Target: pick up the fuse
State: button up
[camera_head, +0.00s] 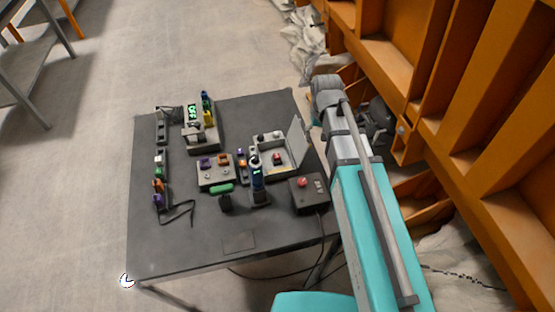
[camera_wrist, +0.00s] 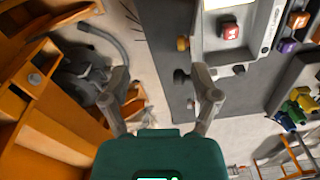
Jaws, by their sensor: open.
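A small red block with pale markings, possibly the fuse, sits in an open grey box (camera_head: 285,170) with a raised lid. The red block (camera_head: 277,158) also shows at the top of the wrist view (camera_wrist: 230,31). Orange (camera_head: 222,159) and purple (camera_head: 205,162) blocks sit on a unit left of the box; I cannot tell which piece is the fuse. My gripper (camera_wrist: 160,72) is open and empty, with its fingers spread over the table's edge and the floor, apart from the red block. The head view does not clearly show its fingers.
The dark table (camera_head: 180,250) is bare along its front. An orange steel frame (camera_head: 480,110) stands close to the right of my arm.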

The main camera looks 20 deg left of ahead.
jog(key=n, duration=0.2)
send_over(277, 155)
jog(key=f, duration=0.1)
jog(key=shift+b, duration=0.45)
jog(key=shift+f, duration=0.15)
notch_tip(277, 155, down, 8)
jog(key=b, duration=0.8)
jog(key=shift+f+b, duration=0.25)
jog(key=shift+b, duration=0.1)
jog(key=shift+f, duration=0.15)
notch_tip(277, 155, down, 5)
jog(key=b, duration=0.5)
dwell(0.3)
grip_shut()
